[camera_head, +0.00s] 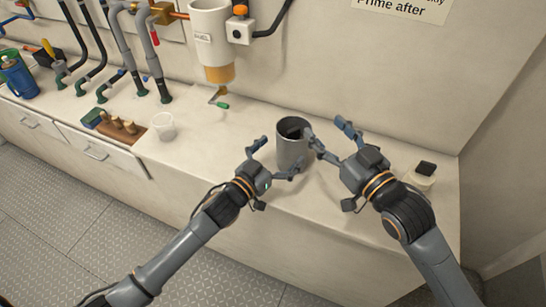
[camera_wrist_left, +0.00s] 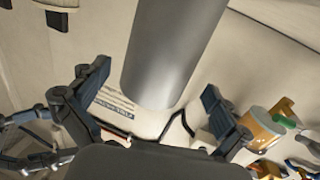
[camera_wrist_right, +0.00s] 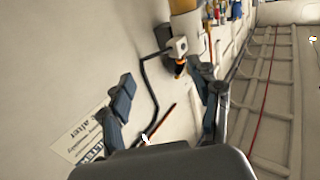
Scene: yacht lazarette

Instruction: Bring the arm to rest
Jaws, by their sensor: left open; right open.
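My left gripper (camera_head: 274,159) is open at the left and front of a grey metal cylinder (camera_head: 291,152) that stands on the white counter. In the left wrist view the cylinder (camera_wrist_left: 170,50) fills the space ahead, with the fingers (camera_wrist_left: 146,101) spread apart; I cannot tell if they touch it. My right gripper (camera_head: 328,136) is open to the right of the cylinder, one finger close to its rim in the head view. In the right wrist view the fingers (camera_wrist_right: 166,101) are spread with nothing between them. Something dark shows inside the cylinder's top.
A filter bowl (camera_head: 210,40) with a green-handled drain (camera_head: 221,104) hangs on the wall. A clear cup (camera_head: 164,126), a wooden tray of plugs (camera_head: 122,129) and blue cans (camera_head: 18,77) stand left. A white container with a black top (camera_head: 422,175) stands right.

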